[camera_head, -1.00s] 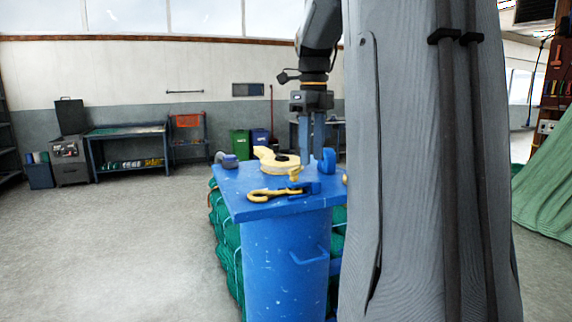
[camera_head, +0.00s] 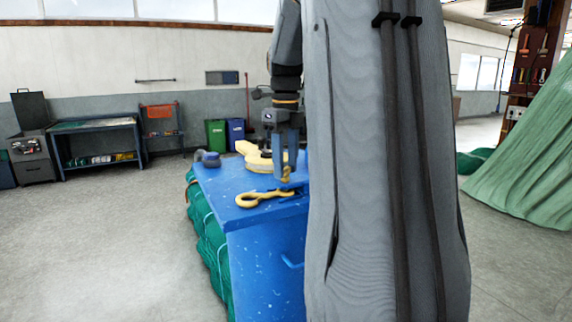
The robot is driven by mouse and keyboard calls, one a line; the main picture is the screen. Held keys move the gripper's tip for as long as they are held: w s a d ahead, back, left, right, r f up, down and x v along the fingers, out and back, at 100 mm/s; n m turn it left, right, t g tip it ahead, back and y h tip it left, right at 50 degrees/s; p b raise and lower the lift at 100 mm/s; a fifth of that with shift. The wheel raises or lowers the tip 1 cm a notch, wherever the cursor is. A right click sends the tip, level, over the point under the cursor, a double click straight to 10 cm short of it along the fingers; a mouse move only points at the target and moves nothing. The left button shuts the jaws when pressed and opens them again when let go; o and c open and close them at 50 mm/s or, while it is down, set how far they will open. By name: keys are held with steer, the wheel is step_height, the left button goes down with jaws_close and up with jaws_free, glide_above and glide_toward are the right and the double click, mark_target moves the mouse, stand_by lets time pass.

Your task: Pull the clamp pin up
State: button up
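A small yellow piece (camera_head: 286,174), possibly the head of the clamp pin, shows right at the lower end of my gripper's fingers. My gripper (camera_head: 286,178) points straight down over the blue table (camera_head: 222,188), its blue-grey fingertips low over the top. The fingers look close together from this side; whether they touch the yellow piece is not clear. A yellow hook (camera_head: 250,200) lies flat on the table in front of it. A larger yellow curved part (camera_head: 252,157) lies behind the fingers. My own arm column hides the table's right side.
A small blue-grey round part (camera_head: 211,159) sits at the table's back left corner. Green netting (camera_head: 208,240) is bundled against the table's left side. Open floor lies to the left; a workbench (camera_head: 98,150) and bins (camera_head: 215,134) stand along the back wall.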

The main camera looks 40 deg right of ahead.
steer(key=shift+f, duration=0.6)
jaws_close()
steer(key=shift+r+p, duration=1.05)
steer(key=shift+r, duration=0.75)
jaws_free()
steer(key=shift+r, duration=0.1)
